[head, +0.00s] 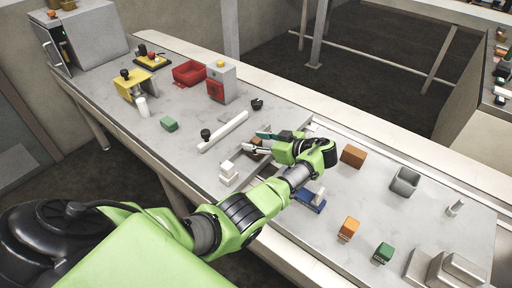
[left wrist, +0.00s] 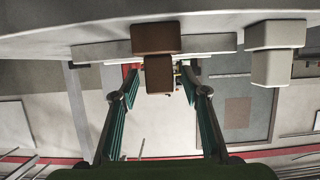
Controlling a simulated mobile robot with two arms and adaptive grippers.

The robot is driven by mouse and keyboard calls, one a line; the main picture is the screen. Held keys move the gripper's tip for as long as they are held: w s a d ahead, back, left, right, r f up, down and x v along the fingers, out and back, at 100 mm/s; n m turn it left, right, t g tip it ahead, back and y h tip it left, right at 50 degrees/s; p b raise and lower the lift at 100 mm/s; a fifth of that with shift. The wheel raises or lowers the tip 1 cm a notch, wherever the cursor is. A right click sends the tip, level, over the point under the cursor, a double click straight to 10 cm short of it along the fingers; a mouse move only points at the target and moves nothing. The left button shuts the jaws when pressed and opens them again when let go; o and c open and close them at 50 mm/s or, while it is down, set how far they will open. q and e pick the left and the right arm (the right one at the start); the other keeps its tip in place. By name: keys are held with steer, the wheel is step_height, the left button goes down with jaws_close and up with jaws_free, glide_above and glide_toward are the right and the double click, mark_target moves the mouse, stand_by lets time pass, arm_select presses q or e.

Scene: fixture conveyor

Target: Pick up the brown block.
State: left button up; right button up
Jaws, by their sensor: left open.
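A brown block (head: 256,142) sits at the tips of my left gripper (head: 262,142), partly hidden by its fingers. In the left wrist view two brown faces show, an upper one (left wrist: 155,38) and a lower one (left wrist: 159,75); I cannot tell whether they are one block or two. The lower one lies between the tips of my open left gripper (left wrist: 157,95), with gaps on both sides. Another brown block (head: 353,156) lies on the table to the right of my left gripper. My right gripper is not in view.
White blocks (head: 228,172) stand just left of my left gripper.

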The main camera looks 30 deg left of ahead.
arm_select(q)
jaws_close()
steer(key=shift+r, duration=0.1)
